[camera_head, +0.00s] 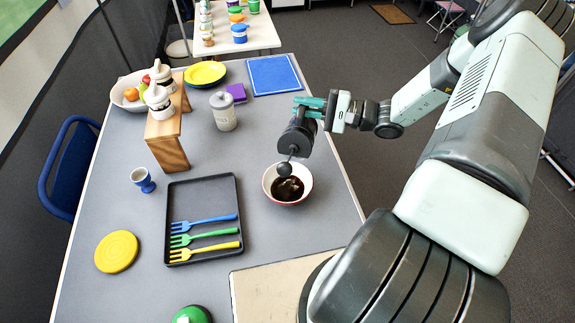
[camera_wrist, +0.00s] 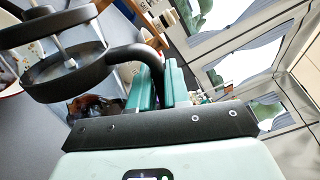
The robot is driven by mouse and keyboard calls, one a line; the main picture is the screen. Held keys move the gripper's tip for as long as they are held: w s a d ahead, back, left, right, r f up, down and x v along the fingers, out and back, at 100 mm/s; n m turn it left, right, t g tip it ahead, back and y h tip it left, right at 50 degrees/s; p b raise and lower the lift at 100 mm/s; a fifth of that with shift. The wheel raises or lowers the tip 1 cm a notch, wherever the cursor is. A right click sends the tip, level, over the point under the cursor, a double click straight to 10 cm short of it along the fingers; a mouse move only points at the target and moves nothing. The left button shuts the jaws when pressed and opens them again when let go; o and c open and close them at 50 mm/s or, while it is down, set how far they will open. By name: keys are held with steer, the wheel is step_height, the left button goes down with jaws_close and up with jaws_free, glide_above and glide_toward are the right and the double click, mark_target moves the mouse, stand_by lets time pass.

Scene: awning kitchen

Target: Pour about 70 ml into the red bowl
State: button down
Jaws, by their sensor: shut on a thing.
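The red bowl (camera_head: 290,203), white inside, stands on the grey table near its right edge, with dark brown liquid in it. My gripper (camera_head: 308,107) is shut on the handle of a dark grey pot (camera_head: 296,138) that looks like a French press. The pot is tilted far over, its rod and round knob (camera_head: 284,169) pointing down above the bowl. In the wrist view, the teal fingers (camera_wrist: 155,88) close on the curved handle (camera_wrist: 148,58), and the pot's dark rim (camera_wrist: 65,75) shows at left. I cannot make out a stream of liquid.
A black tray (camera_head: 204,190) with blue, green and yellow forks lies left of the bowl. A blue mat (camera_head: 273,75) lies behind.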

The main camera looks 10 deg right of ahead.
steer(key=shift+w+d, duration=0.1)
steer(key=shift+w, duration=0.1)
steer(key=shift+w+d+f+m+p, duration=0.1)
steer(key=shift+w+f+m+p, duration=0.2)
steer(key=shift+f+m, duration=0.3)
stand_by(1.4)
steer(key=shift+w+d+f+m+p, duration=0.15)
steer(key=shift+w+f+m+p, duration=0.15)
steer(key=shift+f+m, duration=0.25)
steer(key=shift+w+d+f+m+g, duration=0.2)
steer(key=shift+w+f+m+g, duration=0.1)
steer(key=shift+m, duration=0.55)
steer(key=shift+w+d+f+m+g+p, duration=0.1)
steer(key=shift+w+d+f+m+p, duration=0.3)
steer(key=shift+w+f+m+p, duration=0.7)
steer(key=shift+w+d+f+m+g+p, duration=0.1)
steer(key=shift+w+d+f+m+p, duration=0.55)
steer(key=shift+f+m, duration=0.85)
steer(key=shift+w+d+f+m+g+p, duration=0.1)
steer(key=shift+w+d+f+m+p, duration=0.1)
steer(key=shift+w+f+m+p, duration=1.05)
steer(key=shift+s+r+m+b, duration=0.25)
steer(key=shift+r+m+b, duration=0.1)
steer(key=shift+b, duration=0.2)
